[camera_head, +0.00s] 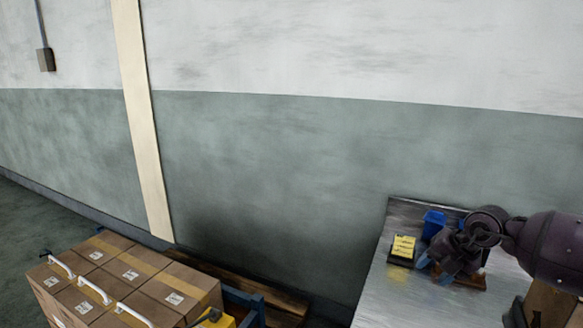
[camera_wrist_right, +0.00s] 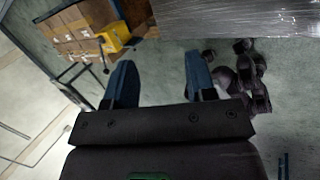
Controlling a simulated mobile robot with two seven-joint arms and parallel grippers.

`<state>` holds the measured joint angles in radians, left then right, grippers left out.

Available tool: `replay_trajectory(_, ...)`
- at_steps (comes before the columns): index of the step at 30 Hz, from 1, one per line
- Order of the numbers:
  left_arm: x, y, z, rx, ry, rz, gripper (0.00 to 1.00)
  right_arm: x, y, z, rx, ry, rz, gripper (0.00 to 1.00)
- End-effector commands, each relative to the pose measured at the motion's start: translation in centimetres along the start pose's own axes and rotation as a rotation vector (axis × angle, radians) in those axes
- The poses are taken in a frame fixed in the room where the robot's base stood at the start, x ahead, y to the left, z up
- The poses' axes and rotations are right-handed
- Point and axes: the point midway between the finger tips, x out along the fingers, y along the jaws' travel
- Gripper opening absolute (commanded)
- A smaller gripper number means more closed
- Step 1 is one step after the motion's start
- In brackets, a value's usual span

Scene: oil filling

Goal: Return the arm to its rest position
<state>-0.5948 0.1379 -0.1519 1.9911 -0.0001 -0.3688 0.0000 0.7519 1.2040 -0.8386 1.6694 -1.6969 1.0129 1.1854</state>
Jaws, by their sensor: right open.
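My right arm comes in from the right edge of the head view, dark and jointed. Its gripper (camera_head: 434,272) has blue fingertips and hangs over the metal-topped table (camera_head: 385,305) at the lower right. In the right wrist view the two blue fingers of the gripper (camera_wrist_right: 160,85) stand well apart. Nothing is between them except the floor seen beyond. My left gripper is in neither view.
A small blue container (camera_head: 433,223) and a dark block with a yellow top (camera_head: 403,246) stand on the table beside the gripper. Cardboard boxes (camera_head: 130,275) with white handles are stacked at the lower left. A wall (camera_head: 280,170) closes off the back.

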Motion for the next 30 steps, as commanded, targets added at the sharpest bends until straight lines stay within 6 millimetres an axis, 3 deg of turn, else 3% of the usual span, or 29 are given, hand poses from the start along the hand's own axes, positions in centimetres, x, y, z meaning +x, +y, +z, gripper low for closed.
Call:
replay_trajectory(1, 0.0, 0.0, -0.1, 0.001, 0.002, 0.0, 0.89, 0.1, 2.8, -1.4, -0.047, 0.042, 0.123, 0.51)
replay_trajectory(6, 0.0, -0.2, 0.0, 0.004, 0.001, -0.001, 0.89, -0.1, 10.0, -5.9, -0.114, 0.138, 0.537, 0.51)
replay_trajectory(10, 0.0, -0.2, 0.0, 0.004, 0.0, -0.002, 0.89, -0.6, 13.4, -8.5, -0.05, 0.159, 0.822, 0.51)
replay_trajectory(14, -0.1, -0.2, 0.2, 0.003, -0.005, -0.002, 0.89, -0.8, 14.9, -9.8, 0.113, 0.14, 1.051, 0.51)
replay_trajectory(17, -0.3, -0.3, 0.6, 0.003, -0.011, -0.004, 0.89, -0.4, 14.6, -10.2, 0.295, 0.102, 1.174, 0.51)
replay_trajectory(20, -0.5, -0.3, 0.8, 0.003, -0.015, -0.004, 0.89, 0.7, 12.9, -10.3, 0.515, 0.059, 1.239, 0.51)
replay_trajectory(26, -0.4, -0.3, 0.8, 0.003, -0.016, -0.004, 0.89, 4.4, 7.0, -11.2, 0.959, -0.005, 1.226, 0.51)
replay_trajectory(30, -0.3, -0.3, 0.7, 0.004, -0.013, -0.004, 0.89, 7.3, 2.1, -13.1, 1.253, -0.016, 1.159, 0.51)
